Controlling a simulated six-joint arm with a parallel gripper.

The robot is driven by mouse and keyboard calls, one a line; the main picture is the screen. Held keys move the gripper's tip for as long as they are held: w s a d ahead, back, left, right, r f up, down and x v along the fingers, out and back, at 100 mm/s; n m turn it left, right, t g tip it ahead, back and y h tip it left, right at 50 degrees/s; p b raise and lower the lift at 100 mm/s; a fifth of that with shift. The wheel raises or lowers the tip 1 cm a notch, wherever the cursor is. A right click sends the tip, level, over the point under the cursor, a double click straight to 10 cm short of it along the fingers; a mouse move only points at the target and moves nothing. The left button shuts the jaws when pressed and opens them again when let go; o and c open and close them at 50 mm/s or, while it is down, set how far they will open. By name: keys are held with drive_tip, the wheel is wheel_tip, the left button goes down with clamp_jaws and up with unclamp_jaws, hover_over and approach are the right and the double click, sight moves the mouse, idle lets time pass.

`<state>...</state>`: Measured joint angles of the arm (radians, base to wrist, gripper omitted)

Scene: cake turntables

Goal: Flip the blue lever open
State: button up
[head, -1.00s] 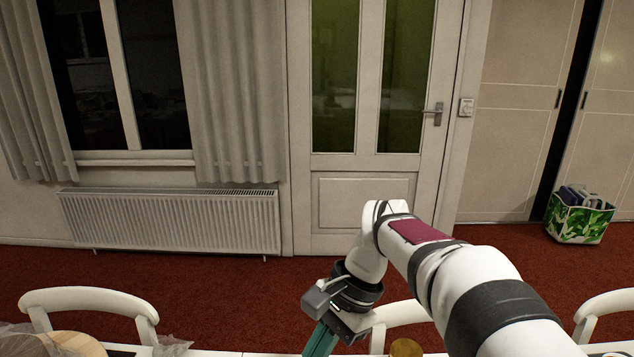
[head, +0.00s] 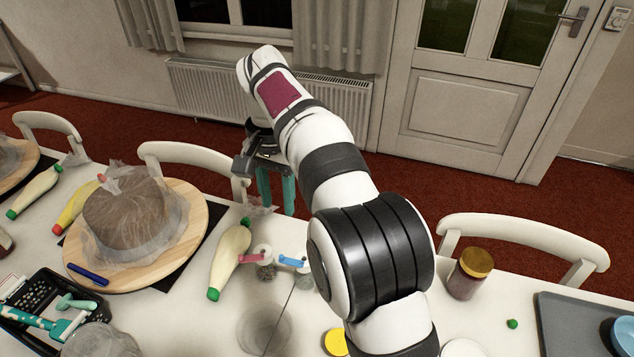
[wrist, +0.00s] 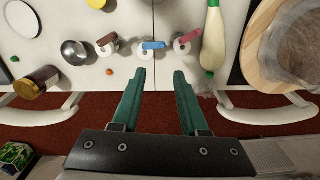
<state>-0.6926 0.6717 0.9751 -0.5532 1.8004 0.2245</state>
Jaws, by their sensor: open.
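The blue lever (head: 291,261) lies on a small white round mount on the white table, just left of my arm in the head view. It also shows in the wrist view (wrist: 153,45), between a pink lever (wrist: 189,36) and a brown lever (wrist: 106,39). My gripper (wrist: 161,76) has its two teal fingers spread apart with nothing between them. The fingertips point toward the blue lever but appear apart from it. In the head view my gripper (head: 277,208) hangs beyond the table's far edge side of the levers. The brown lever is hidden there.
A covered cake on a wooden board (head: 190,250) is further left. A brown jar (head: 470,272) and a grey tray (head: 562,330) are at right. White chairs (head: 190,153) line the far edge.

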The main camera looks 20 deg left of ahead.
sight(281, 255)
drive_tip(key=f, duration=1.6)
drive_tip(key=shift+a, duration=0.4)
clamp_jaws()
